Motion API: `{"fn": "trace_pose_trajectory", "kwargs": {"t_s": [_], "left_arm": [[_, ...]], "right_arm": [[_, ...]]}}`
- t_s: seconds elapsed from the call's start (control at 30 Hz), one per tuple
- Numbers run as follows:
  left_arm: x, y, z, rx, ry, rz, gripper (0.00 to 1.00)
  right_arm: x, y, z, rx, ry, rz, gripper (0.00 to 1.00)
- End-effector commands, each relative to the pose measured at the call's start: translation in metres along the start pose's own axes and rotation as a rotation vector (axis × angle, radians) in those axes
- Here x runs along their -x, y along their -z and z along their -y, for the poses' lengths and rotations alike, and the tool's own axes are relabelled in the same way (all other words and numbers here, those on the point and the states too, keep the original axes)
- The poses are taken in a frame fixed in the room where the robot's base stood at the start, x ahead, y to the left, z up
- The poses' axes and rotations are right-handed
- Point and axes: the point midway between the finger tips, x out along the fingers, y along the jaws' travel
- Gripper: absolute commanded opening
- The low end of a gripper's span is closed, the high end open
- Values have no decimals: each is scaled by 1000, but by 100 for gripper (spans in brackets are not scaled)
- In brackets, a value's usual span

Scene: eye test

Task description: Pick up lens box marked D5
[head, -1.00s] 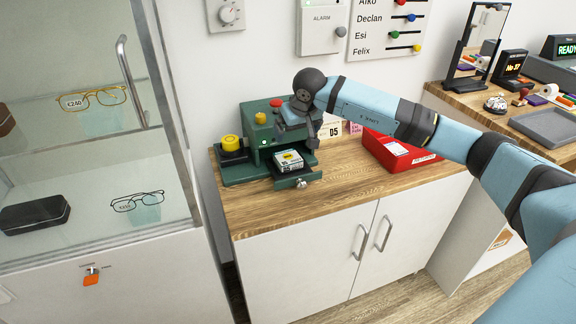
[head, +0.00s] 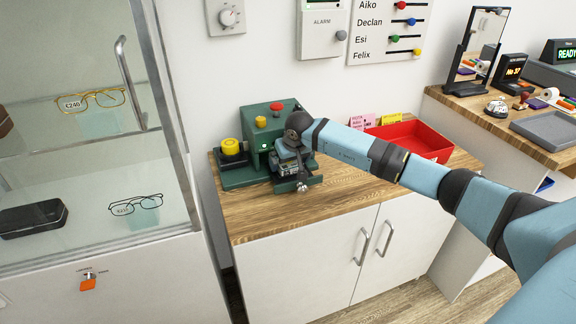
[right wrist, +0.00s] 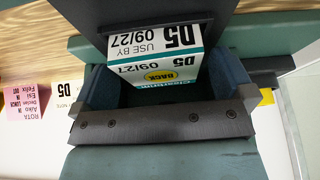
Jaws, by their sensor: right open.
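The lens box marked D5 (right wrist: 155,57) is white with a yellow-and-teal label; "D5 09/27" reads upside down in the right wrist view. It lies between the two fingers of my right gripper (right wrist: 165,82), which is open; I cannot tell whether either finger touches it. In the head view my right gripper (head: 288,172) is low over the pulled-out tray of the green machine (head: 264,121) and hides most of the box. My left gripper is not in view.
The machine has a red button, a yellow knob and a green light; a yellow round piece (head: 230,146) sits at its left. A red bin (head: 412,137) stands right of it on the wooden counter (head: 345,190). A glass cabinet (head: 165,100) is close on the left.

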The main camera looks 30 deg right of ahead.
Motion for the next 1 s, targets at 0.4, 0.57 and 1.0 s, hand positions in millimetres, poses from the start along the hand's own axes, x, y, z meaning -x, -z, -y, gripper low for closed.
{"fn": "trace_pose_trajectory", "kwargs": {"t_s": [0.4,0.57,1.0], "left_arm": [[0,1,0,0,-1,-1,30],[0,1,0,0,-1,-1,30],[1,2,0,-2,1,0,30]], "right_arm": [[0,0,0,0,0,0,53],[0,0,0,0,0,0,53],[19,-14,-1,4,-2,1,53]]}}
